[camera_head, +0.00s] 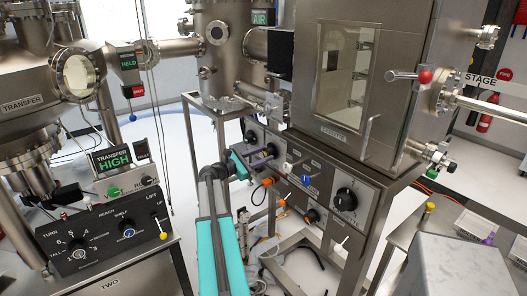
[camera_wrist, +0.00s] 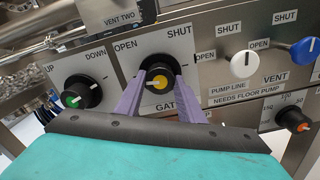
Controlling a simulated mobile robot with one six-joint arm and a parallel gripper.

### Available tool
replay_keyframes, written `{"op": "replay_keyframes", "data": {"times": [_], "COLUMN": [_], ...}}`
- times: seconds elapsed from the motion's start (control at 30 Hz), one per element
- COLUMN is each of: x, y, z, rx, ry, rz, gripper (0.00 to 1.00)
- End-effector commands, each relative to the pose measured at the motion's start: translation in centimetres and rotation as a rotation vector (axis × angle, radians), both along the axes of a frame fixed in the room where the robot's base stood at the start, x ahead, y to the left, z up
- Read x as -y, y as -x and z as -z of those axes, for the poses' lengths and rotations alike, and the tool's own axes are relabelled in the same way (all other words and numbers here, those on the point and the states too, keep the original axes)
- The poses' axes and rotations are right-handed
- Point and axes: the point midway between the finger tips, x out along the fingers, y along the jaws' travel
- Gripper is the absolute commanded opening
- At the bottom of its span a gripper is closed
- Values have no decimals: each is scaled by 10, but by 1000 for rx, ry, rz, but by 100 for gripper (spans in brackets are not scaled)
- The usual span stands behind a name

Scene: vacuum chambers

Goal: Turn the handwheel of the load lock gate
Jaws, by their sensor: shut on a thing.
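The gate handwheel is a round black knob with a yellow centre (camera_wrist: 158,81) on a white plate in the wrist view. The plate reads OPEN at left and SHUT at upper right. The label below is partly covered and shows "GAT". My gripper (camera_wrist: 160,92) has purple fingers on either side of the knob, shut on it. In the head view my gripper (camera_head: 258,158) reaches the front panel below the load lock chamber (camera_head: 345,75). The fingers and arm hide most of the knob there. I cannot tell which way the knob is turned.
Left of the knob is a green-centred UP/DOWN knob (camera_wrist: 78,95). To the right are a white pump line knob (camera_wrist: 243,64), a blue vent knob (camera_wrist: 305,51) and an orange-centred knob (camera_wrist: 292,119).

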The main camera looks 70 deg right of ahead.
Motion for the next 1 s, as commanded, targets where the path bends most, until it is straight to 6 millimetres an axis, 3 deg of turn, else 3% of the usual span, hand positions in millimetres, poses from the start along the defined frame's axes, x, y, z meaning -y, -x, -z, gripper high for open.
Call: {"op": "replay_keyframes", "data": {"times": [0.67,0.7,0.8,1.0], "x": [-3,-3,-2,-1], "y": [3,3,2,1], "z": [7,7,6,4], "rx": [-73,-73,-73,-74], "ry": [-60,-60,-58,-55], "rz": [8,8,7,4], "gripper": [13,38,54,54]}}
